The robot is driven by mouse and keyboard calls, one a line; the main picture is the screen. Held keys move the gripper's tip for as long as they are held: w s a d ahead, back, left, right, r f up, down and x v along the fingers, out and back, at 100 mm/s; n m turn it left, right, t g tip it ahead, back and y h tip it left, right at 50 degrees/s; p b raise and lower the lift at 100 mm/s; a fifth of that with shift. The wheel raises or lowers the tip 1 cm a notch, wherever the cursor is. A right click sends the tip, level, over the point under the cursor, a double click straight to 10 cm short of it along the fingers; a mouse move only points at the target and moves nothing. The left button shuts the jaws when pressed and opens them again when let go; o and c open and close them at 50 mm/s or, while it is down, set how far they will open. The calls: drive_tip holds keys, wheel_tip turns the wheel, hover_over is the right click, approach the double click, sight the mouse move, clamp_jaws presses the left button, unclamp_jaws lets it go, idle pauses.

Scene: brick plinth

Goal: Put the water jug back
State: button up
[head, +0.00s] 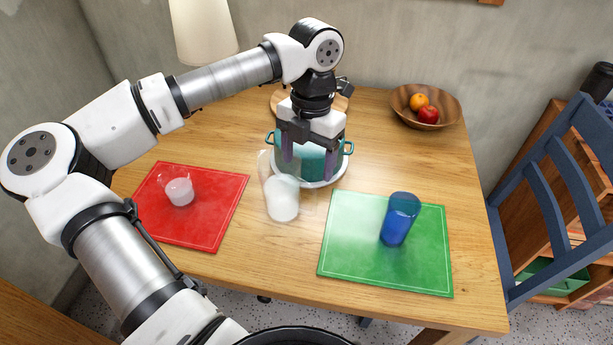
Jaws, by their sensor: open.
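A clear, tall vessel with whitish contents, which looks like the water jug (282,200), stands upright on the wooden table (385,150) between the two mats. My gripper (309,165) is open, its fingers pointing down. It is behind the jug in the picture, in front of a teal pot (312,158) with side handles. The gripper partly hides the pot. I see nothing held between the fingers. I cannot tell how far the fingers are above or in front of the pot.
A small clear cup (180,192) sits on a red mat (215,225) at left. A blue glass (399,220) stands on a green mat (350,255) at right. A fruit bowl (450,112) is at the back right. A lamp (203,35) stands behind. A blue chair (540,215) is at the right edge.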

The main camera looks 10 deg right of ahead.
wheel_tip(320, 180, up, 6)
drive_tip(key=shift+w+d+r, duration=0.2)
drive_tip(key=shift+w, duration=0.15)
